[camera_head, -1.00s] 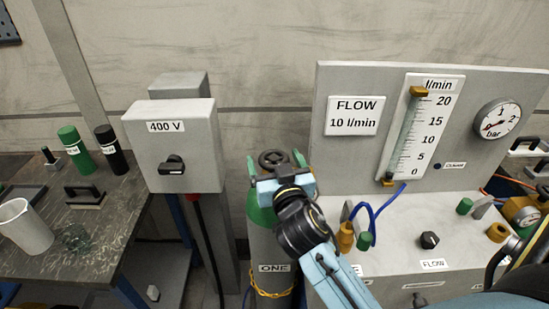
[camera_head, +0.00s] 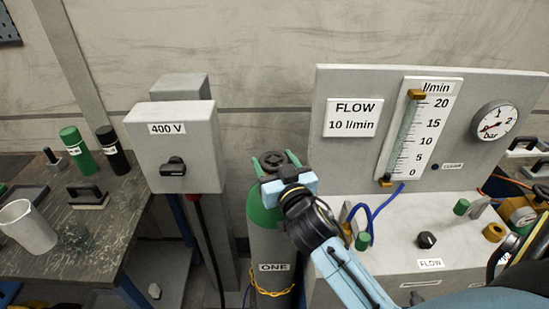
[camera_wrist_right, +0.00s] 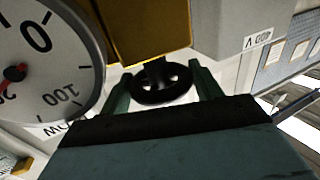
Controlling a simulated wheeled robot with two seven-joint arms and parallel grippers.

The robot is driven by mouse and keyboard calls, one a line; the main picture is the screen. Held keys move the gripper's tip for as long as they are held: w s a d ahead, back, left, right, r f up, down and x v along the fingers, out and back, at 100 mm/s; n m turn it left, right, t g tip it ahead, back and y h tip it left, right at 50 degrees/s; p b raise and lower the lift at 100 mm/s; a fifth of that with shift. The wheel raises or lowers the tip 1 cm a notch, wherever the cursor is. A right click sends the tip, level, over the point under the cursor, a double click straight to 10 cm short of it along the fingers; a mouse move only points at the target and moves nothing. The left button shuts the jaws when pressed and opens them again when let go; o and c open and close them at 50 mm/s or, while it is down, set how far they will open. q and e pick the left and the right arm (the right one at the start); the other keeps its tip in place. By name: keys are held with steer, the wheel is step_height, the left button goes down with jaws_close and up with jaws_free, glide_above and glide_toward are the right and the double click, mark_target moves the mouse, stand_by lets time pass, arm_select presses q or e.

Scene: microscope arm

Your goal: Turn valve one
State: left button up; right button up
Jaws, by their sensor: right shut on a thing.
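Valve one is a dark handwheel (camera_head: 276,158) on top of the green-shouldered grey gas cylinder (camera_head: 270,245) labelled ONE. My right gripper (camera_head: 275,160) is at the handwheel, with its green fingers on either side of it. It is shut on the wheel. In the right wrist view the handwheel (camera_wrist_right: 160,84) shows between the two green fingers (camera_wrist_right: 163,92). The gripper body and wrist hide part of the cylinder's shoulder in the head view. My left gripper is not in view.
A grey 400 V switch box (camera_head: 175,150) stands left of the cylinder. The flow panel (camera_head: 350,165) and its console (camera_head: 400,225) are close on the right, with a blue hose (camera_head: 375,215). A dial gauge (camera_wrist_right: 40,70) and yellow block (camera_wrist_right: 145,30) are near the wrist.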

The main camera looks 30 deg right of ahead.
steer(key=n+y+p, duration=0.1)
steer(key=y, duration=0.1)
steer(key=n+y+p, duration=0.1)
steer(key=y+p, duration=0.1)
steer(key=shift+d+r+n, duration=0.1)
steer(key=shift+r+n, duration=0.1)
steer(key=shift+n, duration=0.1)
steer(key=shift+f+n+y+p, duration=0.15)
steer(key=shift+n+y+p, duration=0.65)
steer(key=shift+y, duration=0.7)
steer(key=o, duration=1)
steer(key=shift+s+f, duration=0.15)
steer(key=shift+s, duration=0.25)
steer(key=s+d+b, duration=0.2)
steer(key=s, duration=1)
steer(key=shift+s, duration=0.2)
